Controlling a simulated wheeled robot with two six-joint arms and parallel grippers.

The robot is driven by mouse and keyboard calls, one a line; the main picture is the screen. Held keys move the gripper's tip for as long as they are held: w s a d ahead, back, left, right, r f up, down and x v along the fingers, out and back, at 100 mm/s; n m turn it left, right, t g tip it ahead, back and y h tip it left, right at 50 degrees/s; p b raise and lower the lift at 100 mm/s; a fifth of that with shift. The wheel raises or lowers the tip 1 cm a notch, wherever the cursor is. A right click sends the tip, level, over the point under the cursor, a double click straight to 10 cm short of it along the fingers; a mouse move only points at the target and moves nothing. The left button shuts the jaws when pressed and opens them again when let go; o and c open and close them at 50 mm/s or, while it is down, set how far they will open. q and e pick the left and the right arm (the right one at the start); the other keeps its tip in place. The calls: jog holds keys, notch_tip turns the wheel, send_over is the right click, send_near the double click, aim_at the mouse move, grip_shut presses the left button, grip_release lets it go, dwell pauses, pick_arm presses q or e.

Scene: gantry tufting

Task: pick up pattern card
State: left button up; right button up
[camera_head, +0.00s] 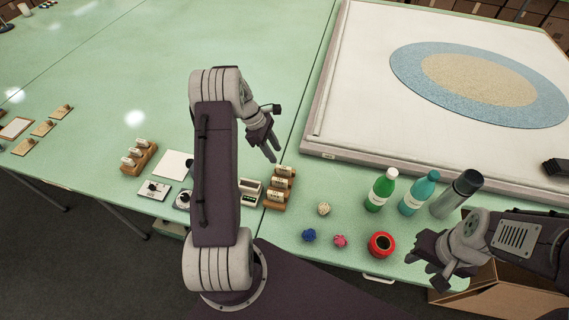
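A flat white square card (174,164) lies on the green table left of my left arm; it may be the pattern card, but no marking on it is readable. My arm hides its right side. My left gripper (270,151) hangs above the table to the right of the card, well apart from it, with its fingers spread and empty. My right gripper (424,270) is at the lower right near the table's front edge. Its fingers are apart with nothing between them.
Spool racks (139,157) (279,188) and small devices (154,190) surround the card. Yarn balls (324,209), a red cup (381,245) and bottles (380,190) stand at the front right. A large framed panel (360,60) lies behind. The upper left table is mostly clear.

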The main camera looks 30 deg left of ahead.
aim_at(283, 167)
pick_arm(q)
jog(key=x, duration=0.3)
jog(key=shift+d+f+p, duration=0.2)
jog(key=shift+f+p, duration=0.05)
jog(key=shift+p, duration=0.05)
jog(key=shift+w+f, duration=0.1)
jog(key=shift+f, duration=0.1)
jog(key=shift+d+f, duration=0.1)
jog(key=shift+f, duration=0.05)
jog(key=x, duration=0.2)
jog(key=p+x, duration=0.1)
jog(key=x, duration=0.1)
jog(key=shift+s+d, duration=0.25)
jog(key=shift+s, duration=0.1)
jog(key=shift+w+f, duration=0.25)
jog(key=shift+f, duration=0.05)
jog(key=shift+s+r, duration=0.1)
grip_shut()
pick_arm(e)
jog(key=shift+s+d+r, duration=0.1)
jog(key=shift+d+r, duration=0.05)
jog(key=shift+r, duration=0.8)
